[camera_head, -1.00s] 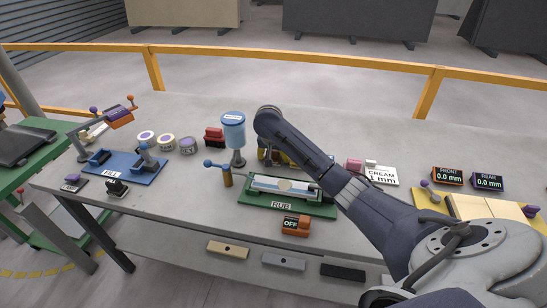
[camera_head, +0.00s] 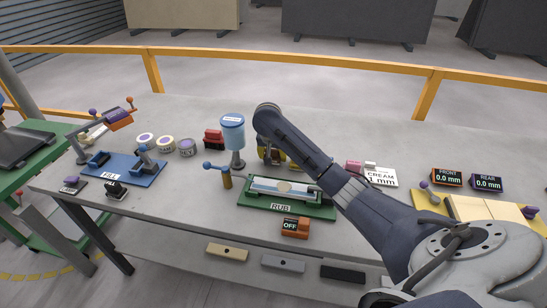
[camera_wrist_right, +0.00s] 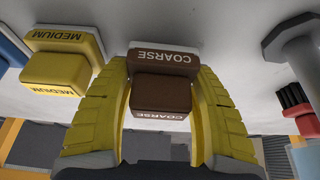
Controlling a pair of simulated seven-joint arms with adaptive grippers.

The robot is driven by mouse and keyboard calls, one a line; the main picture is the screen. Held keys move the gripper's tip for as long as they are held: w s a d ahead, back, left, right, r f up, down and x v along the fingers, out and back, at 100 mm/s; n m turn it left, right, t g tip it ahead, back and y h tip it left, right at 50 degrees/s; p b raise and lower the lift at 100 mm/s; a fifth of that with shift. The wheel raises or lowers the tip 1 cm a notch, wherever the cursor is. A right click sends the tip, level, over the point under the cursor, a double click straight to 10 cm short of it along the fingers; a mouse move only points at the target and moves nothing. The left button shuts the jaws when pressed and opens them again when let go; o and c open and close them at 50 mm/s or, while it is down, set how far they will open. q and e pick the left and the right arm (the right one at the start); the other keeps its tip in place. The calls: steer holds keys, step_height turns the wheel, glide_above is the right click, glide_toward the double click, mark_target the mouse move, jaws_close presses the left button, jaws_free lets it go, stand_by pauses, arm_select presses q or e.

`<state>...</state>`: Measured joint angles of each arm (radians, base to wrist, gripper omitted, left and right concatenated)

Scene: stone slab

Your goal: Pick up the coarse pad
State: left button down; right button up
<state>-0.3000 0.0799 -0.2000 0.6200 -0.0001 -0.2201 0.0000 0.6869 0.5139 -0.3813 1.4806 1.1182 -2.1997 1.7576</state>
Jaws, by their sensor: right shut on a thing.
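The coarse pad (camera_wrist_right: 160,93) is a dark brown block with a white lower edge lettered COARSE. In the right wrist view it sits between the two yellow fingers of my right gripper (camera_wrist_right: 160,112), which is shut on it. A brown block lettered COARSE (camera_wrist_right: 163,60) is right beside it; I cannot tell whether they touch. In the head view my right gripper (camera_head: 273,156) is mostly hidden behind my own forearm, and the pad cannot be made out there. My left gripper is not in view.
The yellow medium pad (camera_wrist_right: 55,75) lies to the left in the wrist view. In the head view, a blue cup (camera_head: 232,132) on a stand is left of my arm. The green RUB tray (camera_head: 318,212) is in front. A blue FILL fixture (camera_head: 130,172) stands left.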

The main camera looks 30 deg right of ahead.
step_height(320, 180, up, 18)
steer(key=shift+r, duration=0.2)
stand_by(0.6)
